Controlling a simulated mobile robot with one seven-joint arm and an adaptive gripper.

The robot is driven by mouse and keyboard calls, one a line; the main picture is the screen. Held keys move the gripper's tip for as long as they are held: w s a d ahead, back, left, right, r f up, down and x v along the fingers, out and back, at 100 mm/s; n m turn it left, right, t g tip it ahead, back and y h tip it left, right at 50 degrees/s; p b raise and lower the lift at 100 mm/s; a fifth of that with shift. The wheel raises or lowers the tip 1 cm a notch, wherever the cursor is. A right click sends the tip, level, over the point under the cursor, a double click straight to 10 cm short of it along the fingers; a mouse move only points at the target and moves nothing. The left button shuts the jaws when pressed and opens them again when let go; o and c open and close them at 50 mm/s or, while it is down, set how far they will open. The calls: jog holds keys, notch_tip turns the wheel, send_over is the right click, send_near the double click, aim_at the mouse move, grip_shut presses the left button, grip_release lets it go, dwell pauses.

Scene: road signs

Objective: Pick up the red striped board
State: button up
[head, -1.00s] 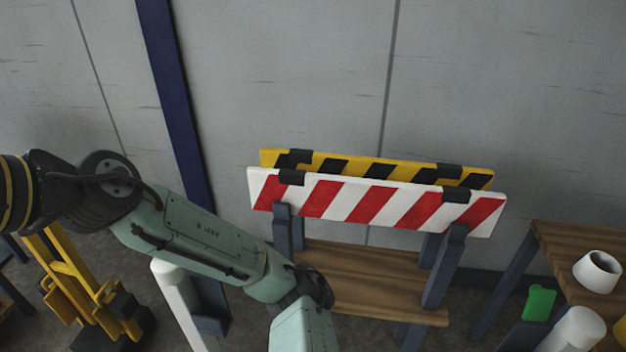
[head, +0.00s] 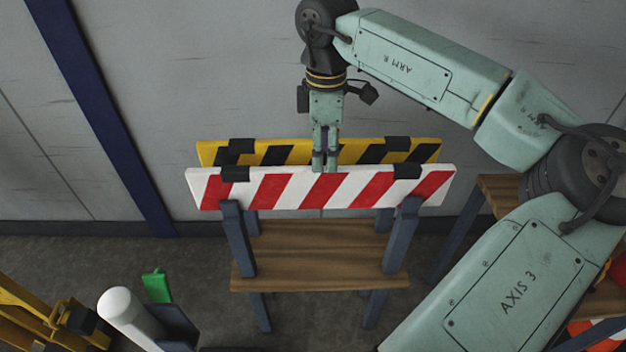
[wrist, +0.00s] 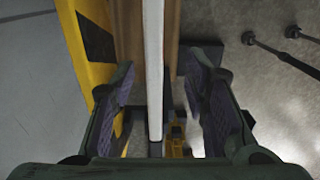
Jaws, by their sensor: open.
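The red and white striped board (head: 318,190) stands upright across two dark posts in the head view. A yellow and black striped board (head: 275,153) stands close behind it. My gripper (head: 325,165) points down at the middle of the red striped board's top edge. In the wrist view, my gripper (wrist: 158,105) is open, one finger on each side of the white edge of the red striped board (wrist: 154,60). The yellow board (wrist: 85,50) lies to the left there, close to the left finger. Whether either finger touches a board, I cannot tell.
A wooden shelf (head: 310,248) spans the posts below the boards. A grey wall (head: 240,70) with a dark blue post (head: 95,110) rises behind. A white cylinder (head: 130,315) and a green object (head: 157,286) stand at the lower left.

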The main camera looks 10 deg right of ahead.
aim_at(322, 184)
notch_tip(322, 184, down, 5)
jog(key=shift+r+p, duration=0.15)
jog(key=shift+p, duration=0.2)
jog(key=shift+w+a+f+p, duration=0.15)
jog(key=shift+f+p, duration=0.4)
jog(key=shift+f, duration=0.85)
jog(key=shift+w+d+f+p, duration=0.15)
jog(key=shift+f+p, duration=0.4)
jog(key=shift+f, duration=0.8)
jog(key=shift+a, duration=0.1)
jog(key=shift+c, duration=0.2)
grip_shut()
jog(key=shift+w+r, duration=0.1)
